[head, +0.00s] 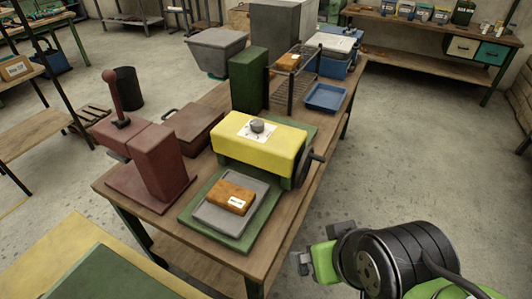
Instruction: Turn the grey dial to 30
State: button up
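The grey dial (257,125) is a small knob on a white scale plate (243,134), set on top of the yellow housing (270,150) of a green-based machine. The marks on the scale are too small to read, so I cannot tell where the dial points. My gripper (300,263) is at the lower right, beside the front right edge of the workbench and well away from the dial. Its grey fingers are small and seen at an angle, and I cannot tell whether they are open or shut. Nothing is visible in it.
A black handwheel (302,170) juts from the machine's right side. An orange-brown block (231,198) lies on a grey plate in front. A dark red lever device (155,150) stands left, a green block (249,80) behind. The floor (430,150) right of the bench is clear.

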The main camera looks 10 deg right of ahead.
aim_at(257, 125)
jog(key=i+l+u, duration=0.15)
jog(key=u, duration=0.2)
jog(key=i+l+u, duration=0.1)
jog(key=l+u, duration=0.2)
jog(key=i+l+u, duration=0.1)
jog(key=l+u, duration=0.25)
jog(key=l, duration=0.1)
